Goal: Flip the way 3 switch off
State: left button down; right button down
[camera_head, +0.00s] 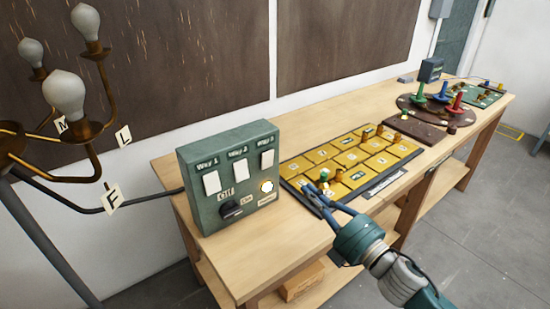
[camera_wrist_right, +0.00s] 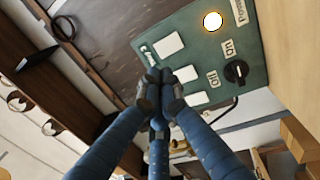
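The green control box (camera_head: 222,210) stands at the near left end of the bench. It has three white rocker switches in a row, labelled Way 1, Way 2 and Way 3. The Way 3 switch (camera_head: 267,159) is the rightmost, above a glowing white light (camera_head: 267,186); it also shows in the right wrist view (camera_wrist_right: 170,43). Its on or off tilt is too small to tell. My right gripper (camera_head: 314,188) is right of the box, apart from it. In the wrist view its fingertips (camera_wrist_right: 166,84) meet, with nothing visible between them. My left gripper is out of view.
A black knob (camera_head: 230,210) sticks out of the box between off and on labels. A yellow tile board (camera_head: 350,157) with small pegs lies beside my right gripper. A brass lamp (camera_head: 82,130) with several unlit-looking bulbs stands at left, with tags and a cable.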

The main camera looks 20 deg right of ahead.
aim_at(269, 153)
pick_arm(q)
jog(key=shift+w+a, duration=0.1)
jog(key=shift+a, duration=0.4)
pick_arm(e)
jog(key=shift+a+r+n, duration=0.25)
jog(key=shift+r+n, duration=0.05)
